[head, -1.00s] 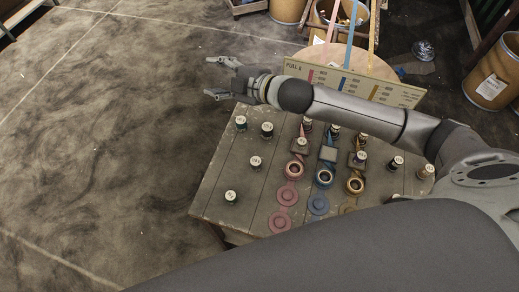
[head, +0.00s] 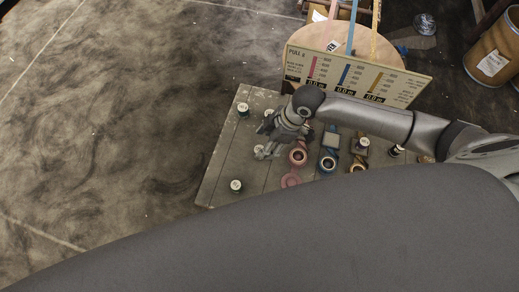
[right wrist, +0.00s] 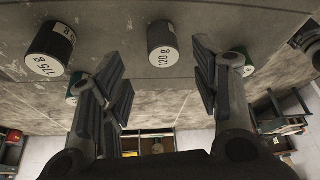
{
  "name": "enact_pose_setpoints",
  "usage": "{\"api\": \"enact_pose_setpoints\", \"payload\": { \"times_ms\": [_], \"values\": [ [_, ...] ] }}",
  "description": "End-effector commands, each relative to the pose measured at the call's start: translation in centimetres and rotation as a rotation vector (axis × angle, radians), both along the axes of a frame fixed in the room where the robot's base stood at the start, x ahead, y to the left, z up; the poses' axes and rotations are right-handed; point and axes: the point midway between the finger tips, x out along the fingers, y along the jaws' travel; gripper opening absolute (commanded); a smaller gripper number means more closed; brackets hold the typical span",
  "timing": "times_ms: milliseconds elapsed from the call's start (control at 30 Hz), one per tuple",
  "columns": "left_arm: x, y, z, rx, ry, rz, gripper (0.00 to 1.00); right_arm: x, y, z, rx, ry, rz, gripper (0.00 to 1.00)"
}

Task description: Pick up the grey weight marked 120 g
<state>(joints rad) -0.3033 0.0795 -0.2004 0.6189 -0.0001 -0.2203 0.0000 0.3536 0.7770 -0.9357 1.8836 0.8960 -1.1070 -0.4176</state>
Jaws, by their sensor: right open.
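The grey weight marked 120 g (right wrist: 162,43) shows in the right wrist view, a short cylinder with a white labelled end. It is at the top centre, just beyond the gap between my fingers. My right gripper (right wrist: 159,62) is open, one finger to each side, and nothing is between the pads. In the head view my right gripper (head: 266,151) hangs low over the left part of the table, its fingers by a white-topped weight. That label cannot be read there. My left gripper is not in view.
A weight marked 175 g (right wrist: 48,53) is left of the 120 g one in the wrist view. Other weights (head: 236,186) stand on the table (head: 226,160). Coloured ring fixtures (head: 298,157) are right of the gripper. A sign board (head: 357,76) stands along the back edge.

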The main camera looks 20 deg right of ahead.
Motion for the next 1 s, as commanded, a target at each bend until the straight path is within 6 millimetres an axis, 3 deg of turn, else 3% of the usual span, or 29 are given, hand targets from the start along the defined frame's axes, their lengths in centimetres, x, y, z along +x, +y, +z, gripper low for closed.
{"api": "enact_pose_setpoints", "payload": {
  "times_ms": [500, 767, 1000],
  "values": [
    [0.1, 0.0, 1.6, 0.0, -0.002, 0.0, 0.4, 0.2, 2.1, -4.7, 0.0, -0.002, -0.001, 0.57],
    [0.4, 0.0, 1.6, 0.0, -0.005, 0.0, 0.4, 0.2, 2.2, -5.0, 0.0, -0.003, 0.0, 0.57],
    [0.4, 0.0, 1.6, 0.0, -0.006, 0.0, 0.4, 0.2, 2.2, -5.0, 0.0, -0.003, 0.0, 0.3]
  ]
}}
